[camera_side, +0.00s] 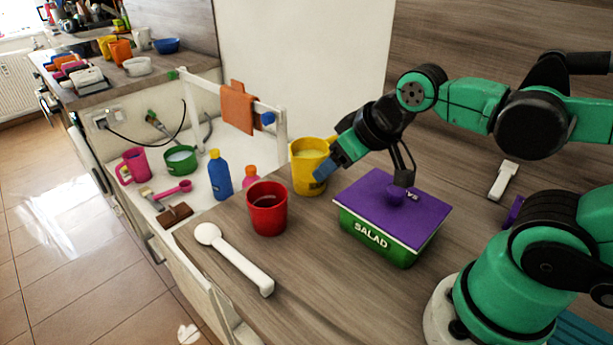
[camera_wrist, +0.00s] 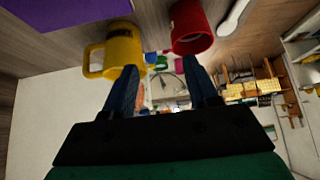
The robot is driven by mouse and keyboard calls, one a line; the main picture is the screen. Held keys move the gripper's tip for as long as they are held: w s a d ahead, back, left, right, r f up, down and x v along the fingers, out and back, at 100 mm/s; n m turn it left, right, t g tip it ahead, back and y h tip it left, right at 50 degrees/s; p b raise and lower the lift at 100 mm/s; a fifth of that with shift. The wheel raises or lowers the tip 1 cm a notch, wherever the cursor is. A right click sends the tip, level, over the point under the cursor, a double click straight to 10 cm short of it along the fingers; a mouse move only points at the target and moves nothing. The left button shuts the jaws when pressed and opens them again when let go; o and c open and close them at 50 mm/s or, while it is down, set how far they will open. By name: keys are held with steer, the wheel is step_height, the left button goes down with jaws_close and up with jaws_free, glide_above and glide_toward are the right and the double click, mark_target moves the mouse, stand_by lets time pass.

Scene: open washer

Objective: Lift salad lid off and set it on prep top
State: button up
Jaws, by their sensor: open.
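A green box labelled SALAD (camera_side: 372,240) stands on the wooden prep top (camera_side: 330,290) in the side view. My gripper (camera_side: 325,165) is open, with blue fingers, above and to the left of the lid, close to the yellow mug. In the wrist view my gripper (camera_wrist: 165,85) has empty space between its fingers. A purple surface, likely the lid (camera_wrist: 65,10), shows at the top left corner there.
A yellow mug (camera_side: 308,178) and a red cup (camera_side: 267,215) stand left of the box. A white spoon (camera_side: 235,258) lies near the front edge. A white lower area (camera_side: 210,190) holds a blue bottle (camera_side: 220,177) and other items. Bare wood lies in front of the box.

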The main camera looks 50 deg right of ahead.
mark_target(397, 189)
steer(key=o, duration=0.4)
steer(key=shift+d, duration=0.1)
steer(key=d+g, duration=0.1)
steer(key=s+d+g, duration=0.1)
steer(key=s+d, duration=0.1)
steer(key=shift+d+f+g+h, duration=0.3)
steer(key=shift+d+f+g, duration=0.05)
steer(key=shift+g, duration=0.05)
steer(key=s+d+g, duration=0.4)
steer(key=shift+m, duration=0.3)
steer(key=shift+s+d+f, duration=0.15)
steer(key=shift+s, duration=0.05)
steer(key=shift+f, duration=2.65)
